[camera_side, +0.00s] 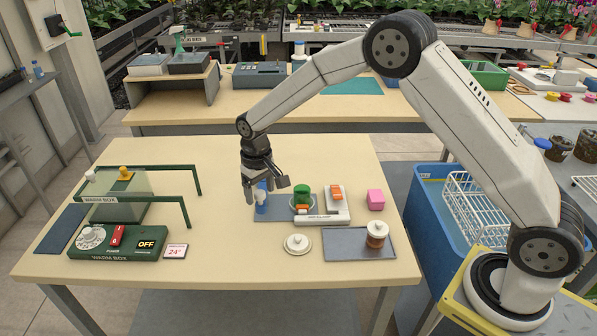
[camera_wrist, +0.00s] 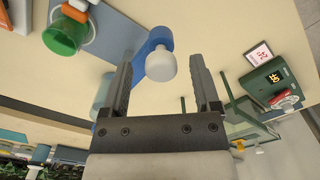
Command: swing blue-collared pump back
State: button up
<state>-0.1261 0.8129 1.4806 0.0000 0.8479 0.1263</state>
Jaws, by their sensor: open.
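A blue and white piece (camera_side: 261,197), likely the blue-collared pump, stands on a blue-grey mat (camera_side: 270,213), partly hidden behind my gripper (camera_side: 265,192). In the wrist view it shows as a blue cylinder with a round white end (camera_wrist: 161,66), and a pale translucent blue part lies beyond the left finger. The white end sits between the two fingers of my gripper (camera_wrist: 166,90), which are wide apart with gaps on both sides. I cannot tell whether either finger touches it.
The green warm box (camera_side: 117,240) is left; table between is clear.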

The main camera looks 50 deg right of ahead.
jog(key=shift+r, duration=3.1)
jog(key=shift+s, duration=0.1)
jog(key=s+d+t, duration=0.1)
jog(key=s+d, duration=0.2)
jog(key=s, duration=0.9)
jog(key=s+d+t, duration=0.1)
jog(key=s+d, duration=0.2)
jog(key=s, duration=0.9)
jog(key=shift+d+f+t, duration=0.15)
jog(key=shift+d+t, duration=0.15)
